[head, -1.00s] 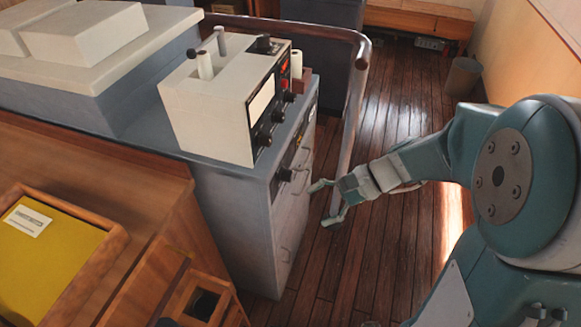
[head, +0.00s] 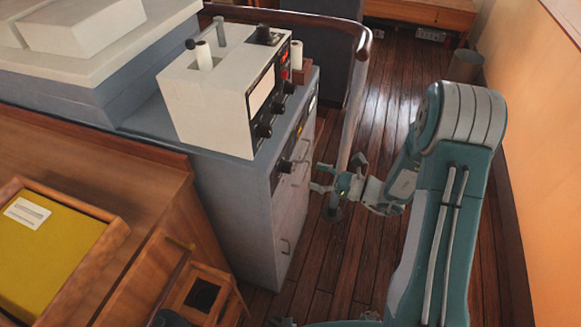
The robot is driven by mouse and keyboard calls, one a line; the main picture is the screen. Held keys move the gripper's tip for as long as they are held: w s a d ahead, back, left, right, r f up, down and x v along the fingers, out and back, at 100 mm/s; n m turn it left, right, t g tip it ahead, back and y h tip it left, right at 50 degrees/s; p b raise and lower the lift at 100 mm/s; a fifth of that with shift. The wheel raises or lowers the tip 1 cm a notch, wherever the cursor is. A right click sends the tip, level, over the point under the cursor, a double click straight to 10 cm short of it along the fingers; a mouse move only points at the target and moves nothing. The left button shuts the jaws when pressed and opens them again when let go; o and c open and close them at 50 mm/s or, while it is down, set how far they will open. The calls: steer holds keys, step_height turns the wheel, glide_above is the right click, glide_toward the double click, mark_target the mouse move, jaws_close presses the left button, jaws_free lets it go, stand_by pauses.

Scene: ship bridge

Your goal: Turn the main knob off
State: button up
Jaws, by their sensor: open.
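The instrument box (head: 212,107) is cream with a dark front panel and stands on the grey cabinet (head: 232,215). Several black knobs run along its panel, including a lower knob (head: 263,130), a middle knob (head: 278,110) and an upper knob (head: 289,87). Another dark knob (head: 286,165) sits on the cabinet front below. I cannot tell which one is the main knob. My gripper (head: 318,178) is open and empty. Its fingers point left toward the cabinet front, just right of the cabinet knob, apparently without touching it.
A brown handrail (head: 300,20) curves around the cabinet's back, with its post coming down behind my gripper. Drawer handles stick out from the cabinet front. A wooden case with a yellow panel (head: 45,245) is at lower left. Wooden floor (head: 385,110) lies open behind my arm.

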mark_target(292, 168)
steer(key=x, duration=0.7)
steer(key=shift+w+a, duration=0.1)
steer(key=shift+a, duration=0.2)
steer(key=c, duration=1.2)
